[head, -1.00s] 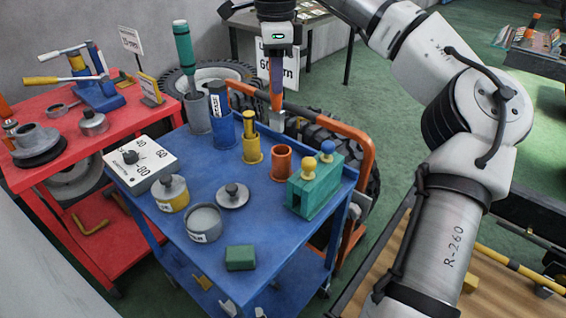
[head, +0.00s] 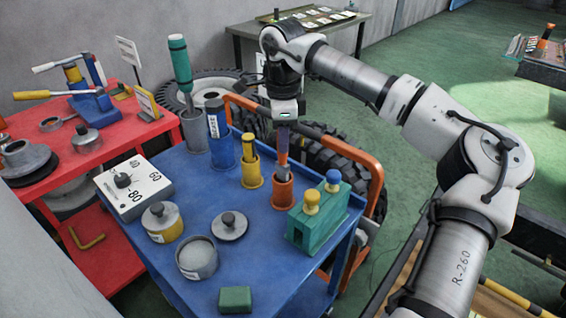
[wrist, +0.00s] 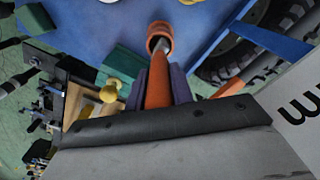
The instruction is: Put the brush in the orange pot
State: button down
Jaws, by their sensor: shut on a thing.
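My gripper (head: 283,148) is shut on the orange handle of the brush (head: 283,160), held roughly upright above the blue trolley top. The orange pot (head: 282,193) stands directly below it, right of the yellow pot. The brush's lower end is at the pot's mouth and seems to be inside it; the bristles are hidden. In the wrist view the brush handle (wrist: 158,88) runs between the purple fingers of my gripper (wrist: 157,82) to the opening of the orange pot (wrist: 160,30). I cannot tell whether it touches the pot's bottom.
A green block with yellow and blue knobs (head: 318,222) stands close to the pot's right. The yellow pot (head: 251,172), blue pot (head: 221,145) and grey pot (head: 195,132) stand to its left. An orange rail (head: 377,185) borders the trolley (head: 262,262).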

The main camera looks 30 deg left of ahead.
aim_at(283, 163)
jog(key=shift+f+p, duration=0.4)
jog(key=shift+f, duration=3.55)
jog(key=c, duration=1.2)
grip_release()
notch_tip(283, 163, up, 12)
jog(key=shift+r+b, duration=0.15)
jog(key=shift+b, duration=0.45)
